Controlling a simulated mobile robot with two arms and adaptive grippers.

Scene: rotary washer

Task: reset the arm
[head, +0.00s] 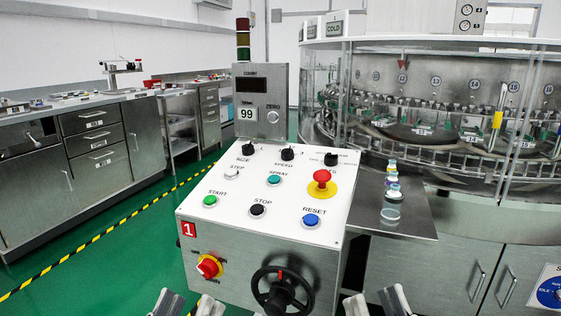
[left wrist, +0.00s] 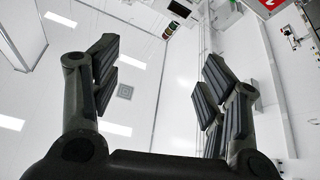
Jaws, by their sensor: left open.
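My left gripper (head: 188,304) shows at the bottom edge of the head view, in front of the control panel's lower left. Its two fingers are apart and nothing is between them. The left wrist view shows the same open gripper (left wrist: 160,72) with bare white walls and ceiling lights beyond. My right gripper (head: 376,302) is at the bottom edge, right of the black handwheel (head: 282,291). Its two fingertips stand apart and I see nothing between them. Most of both arms is out of view.
The control panel (head: 323,234) stands close ahead, with buttons, knobs and a red emergency stop (head: 322,177). A small shelf (head: 415,222) with stacked containers (head: 391,206) sits right of it. The glazed rotary washer (head: 430,110) is behind. Open green floor (head: 95,268) lies left.

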